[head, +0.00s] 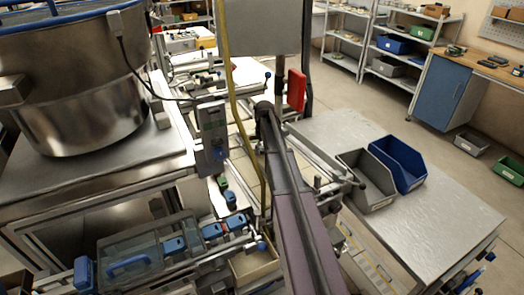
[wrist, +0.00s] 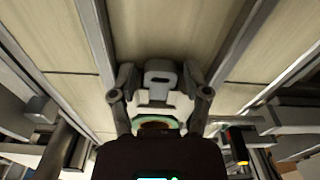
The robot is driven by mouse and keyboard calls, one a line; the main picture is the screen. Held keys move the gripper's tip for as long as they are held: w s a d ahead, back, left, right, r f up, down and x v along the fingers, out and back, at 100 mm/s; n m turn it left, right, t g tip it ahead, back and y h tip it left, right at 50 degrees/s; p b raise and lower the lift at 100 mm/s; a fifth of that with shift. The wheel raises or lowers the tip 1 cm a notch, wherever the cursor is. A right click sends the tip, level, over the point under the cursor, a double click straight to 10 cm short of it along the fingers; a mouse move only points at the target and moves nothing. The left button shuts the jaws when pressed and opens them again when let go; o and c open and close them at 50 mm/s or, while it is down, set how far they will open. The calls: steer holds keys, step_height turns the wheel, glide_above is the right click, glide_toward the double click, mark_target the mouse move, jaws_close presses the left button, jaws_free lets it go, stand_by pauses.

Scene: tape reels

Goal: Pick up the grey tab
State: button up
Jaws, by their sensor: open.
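In the wrist view, my gripper (wrist: 159,72) is open, with one finger on the left and one on the right. A small light grey piece with a dark slot, which looks like the grey tab (wrist: 160,80), shows between the fingers. I cannot tell whether the fingers touch it. A green-rimmed round part (wrist: 158,125) shows below it, close to the gripper's body. In the head view my own arm crosses the middle, and I cannot make out the gripper or the grey tab there.
Pale panels (wrist: 160,25) and metal rails (wrist: 97,40) surround the gripper. In the head view, a large metal bowl (head: 85,100) stands left. A grey bin (head: 368,185) and a blue bin (head: 400,165) sit on the bench (head: 430,220) at right. Open floor lies beyond.

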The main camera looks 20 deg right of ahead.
stand_by(0.3)
steer(key=c, duration=0.5)
steer(key=shift+r, duration=0.15)
step_height(320, 180, up, 4)
steer(key=p, duration=0.4)
steer(key=s+a, duration=0.1)
steer(key=s, duration=0.4)
steer(key=s+a, duration=0.2)
steer(key=s, duration=0.3)
steer(key=s+a+p, duration=0.1)
steer(key=s+a, duration=0.1)
steer(key=s, duration=0.3)
steer(key=shift+s+r, duration=0.1)
steer(key=shift+r, duration=0.25)
